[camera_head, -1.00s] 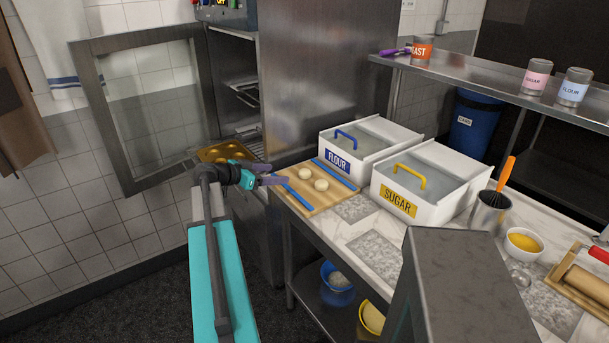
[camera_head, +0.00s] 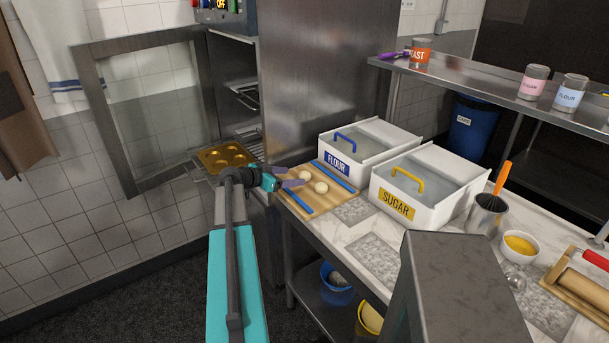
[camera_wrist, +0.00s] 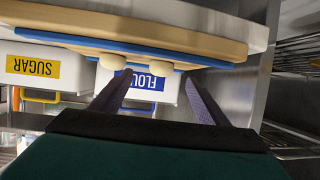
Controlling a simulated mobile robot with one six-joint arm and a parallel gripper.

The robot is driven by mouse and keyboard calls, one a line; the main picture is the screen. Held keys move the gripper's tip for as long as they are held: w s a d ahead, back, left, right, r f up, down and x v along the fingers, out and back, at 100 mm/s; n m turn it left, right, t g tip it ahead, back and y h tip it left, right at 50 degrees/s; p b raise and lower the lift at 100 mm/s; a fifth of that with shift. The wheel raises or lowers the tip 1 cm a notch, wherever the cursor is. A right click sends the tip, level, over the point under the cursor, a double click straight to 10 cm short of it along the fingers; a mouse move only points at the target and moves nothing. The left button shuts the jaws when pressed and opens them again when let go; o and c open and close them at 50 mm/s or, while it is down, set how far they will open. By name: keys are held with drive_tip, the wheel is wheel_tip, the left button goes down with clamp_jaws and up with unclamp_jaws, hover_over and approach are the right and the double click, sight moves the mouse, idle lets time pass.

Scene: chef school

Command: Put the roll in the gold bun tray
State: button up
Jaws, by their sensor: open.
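Two pale round rolls lie on a wooden board, a nearer roll (camera_head: 321,187) and a farther roll (camera_head: 305,175). The upside-down wrist view also shows two rolls (camera_wrist: 112,62) (camera_wrist: 160,61); one appears between my finger lines, beyond the tips, and the other by the left fingertip. My gripper (camera_head: 296,180) is open and empty at the board's left side, close to the rolls. I cannot tell its exact height or gap to them. The gold bun tray (camera_head: 227,157) with round hollows sits on a pulled-out oven rack, left of and behind my gripper. Its visible hollows look empty.
The board (camera_head: 338,197) has blue strips along two sides. A flour bin (camera_head: 340,164) and a sugar bin (camera_head: 397,206) stand right of it. The open oven door (camera_head: 109,120) is at the left. A whisk pot (camera_head: 487,217) stands farther right.

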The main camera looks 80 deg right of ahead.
sight(299, 175)
drive_tip(key=shift+s+d+f, duration=0.1)
drive_tip(key=shift+s+d, duration=0.05)
drive_tip(key=shift+d, duration=0.05)
idle(0.3)
drive_tip(key=shift+p+x, duration=1.3)
drive_tip(key=shift+x, duration=0.3)
drive_tip(key=shift+p+x, duration=0.3)
drive_tip(key=shift+x, duration=0.7)
drive_tip(key=shift+c, duration=0.5)
drive_tip(key=c, duration=1.1)
